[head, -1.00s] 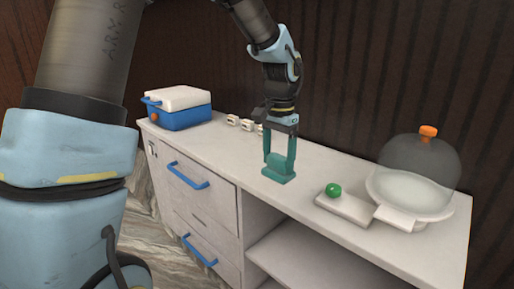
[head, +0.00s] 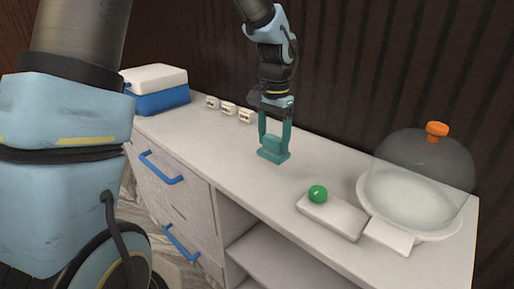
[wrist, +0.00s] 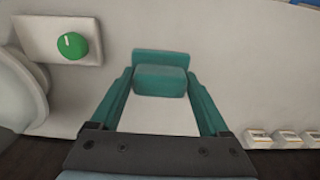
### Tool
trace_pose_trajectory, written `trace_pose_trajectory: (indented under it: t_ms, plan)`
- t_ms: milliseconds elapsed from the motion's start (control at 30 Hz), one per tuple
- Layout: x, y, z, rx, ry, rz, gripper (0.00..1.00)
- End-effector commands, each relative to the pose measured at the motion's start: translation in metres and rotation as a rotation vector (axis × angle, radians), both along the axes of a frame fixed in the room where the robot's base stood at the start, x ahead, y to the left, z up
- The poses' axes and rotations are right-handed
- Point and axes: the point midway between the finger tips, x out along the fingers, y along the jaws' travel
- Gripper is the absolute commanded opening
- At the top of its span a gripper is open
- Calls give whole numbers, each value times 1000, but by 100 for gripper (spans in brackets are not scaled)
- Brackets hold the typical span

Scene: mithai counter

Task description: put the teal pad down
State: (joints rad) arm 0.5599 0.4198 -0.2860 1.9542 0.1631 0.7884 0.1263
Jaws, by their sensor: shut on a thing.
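The teal pad (head: 274,156) has a flat base with a block-shaped grip on top. It is upright over the middle of the pale counter (head: 204,140). My gripper (head: 274,140) is above it, pointing down, with its teal fingers closed on both sides of the grip block. The wrist view shows the pad (wrist: 163,60) and my gripper (wrist: 160,84) with the block between the fingertips. The pad's base is at or very close to the counter top; I cannot tell whether it touches.
A pale box with a green knob (head: 318,193) and a clear dome (head: 415,165) with orange handle over a white dish stand to the right. Several small labelled blocks (head: 228,109) and a blue cooler (head: 160,100) are to the left. The counter around the pad is clear.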

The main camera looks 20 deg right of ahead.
Motion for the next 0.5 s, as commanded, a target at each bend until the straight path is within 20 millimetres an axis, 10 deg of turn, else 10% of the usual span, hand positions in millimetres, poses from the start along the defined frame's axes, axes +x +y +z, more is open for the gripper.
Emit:
trace_pose_trajectory:
  t_ms: [500]
  plan:
    - [-1, 1, -70, 3, 3, -1, 35]
